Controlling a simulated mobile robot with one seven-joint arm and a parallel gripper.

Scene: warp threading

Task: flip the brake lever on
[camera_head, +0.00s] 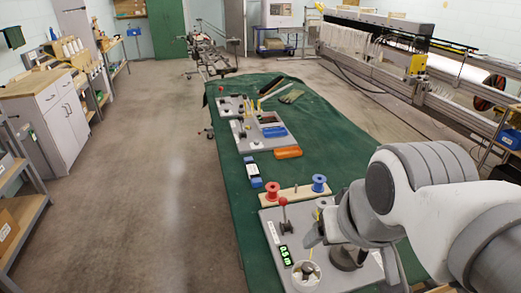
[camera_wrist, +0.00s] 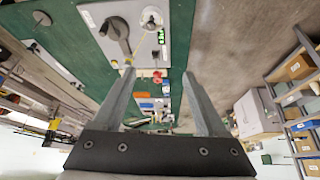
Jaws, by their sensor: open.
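The brake lever (camera_head: 283,212), a thin stem with a round red knob, stands roughly upright on a grey panel (camera_head: 270,235) at the near end of the green table. My gripper (camera_head: 313,235) is just right of it in the head view, open and empty. In the wrist view the two fingers of my gripper (camera_wrist: 159,73) are spread wide, and a red knob (camera_wrist: 157,75) appears between their tips. The lever's base is hard to make out there, and I cannot tell the depth between tips and knob.
A wooden rack with a red spool (camera_head: 272,192) and a blue spool (camera_head: 319,184) stands behind. Open floor (camera_head: 160,190) lies left of the table.

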